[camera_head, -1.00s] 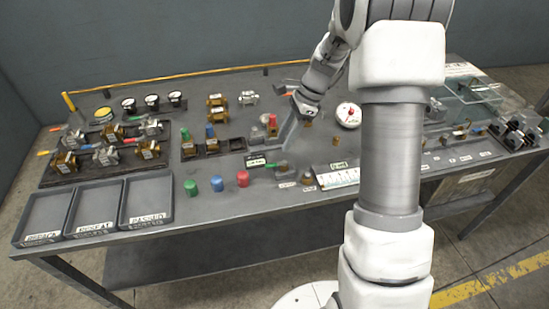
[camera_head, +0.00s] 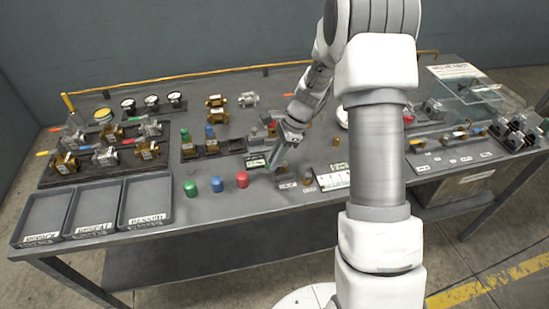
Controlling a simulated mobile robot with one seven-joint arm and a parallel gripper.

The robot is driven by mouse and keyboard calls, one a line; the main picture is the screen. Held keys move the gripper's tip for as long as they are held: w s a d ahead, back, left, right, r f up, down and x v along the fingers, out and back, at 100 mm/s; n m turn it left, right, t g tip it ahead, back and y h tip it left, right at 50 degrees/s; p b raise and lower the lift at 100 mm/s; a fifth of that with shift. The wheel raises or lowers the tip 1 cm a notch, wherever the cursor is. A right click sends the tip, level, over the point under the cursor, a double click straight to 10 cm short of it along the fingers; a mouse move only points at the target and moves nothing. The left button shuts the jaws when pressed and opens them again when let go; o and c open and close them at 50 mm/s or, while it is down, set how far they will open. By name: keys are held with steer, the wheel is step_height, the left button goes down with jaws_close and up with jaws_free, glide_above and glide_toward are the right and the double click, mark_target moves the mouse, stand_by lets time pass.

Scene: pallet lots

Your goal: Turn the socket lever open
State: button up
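My gripper (camera_head: 275,162) points down over the middle of the bench, near its front part. Its fingers are small and seen from the side, so I cannot tell whether they are open or shut. A small dark fixture with a green-edged label (camera_head: 255,163) lies just left of the fingertips. I cannot make out the socket lever clearly; the gripper covers part of this spot. I cannot tell whether the fingers touch anything.
Three grey trays (camera_head: 147,222) lie at the front left, with a rack of valves (camera_head: 68,178) behind.

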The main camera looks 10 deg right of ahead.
jaws_close()
steer(key=shift+n, duration=0.3)
steer(key=n+g, duration=0.1)
steer(key=n, duration=0.1)
steer(key=s+n+p, duration=0.1)
steer(key=shift+d+n+g, duration=0.15)
steer(key=shift+n+g, duration=0.25)
steer(key=n, duration=0.1)
steer(key=n+g, duration=0.1)
steer(key=n, duration=0.1)
steer(key=s+n+h, duration=0.1)
steer(key=shift+d+n, duration=0.3)
steer(key=n, duration=0.1)
steer(key=n+h, duration=0.1)
steer(key=n, duration=0.1)
steer(key=d+n+g, duration=0.1)
steer(key=shift+s+h+p, duration=0.3)
steer(key=shift+s+d+n+g+h, duration=0.15)
steer(key=shift+n+h, duration=0.15)
steer(key=shift+n, duration=0.55)
steer(key=shift+w+d+n+g+h, duration=0.1)
steer(key=shift+d+n+h, duration=0.15)
steer(key=shift+n, duration=0.55)
steer(key=shift+s+d+n+g+h, duration=0.1)
steer(key=shift+n+h, duration=0.25)
steer(key=shift+n, duration=0.5)
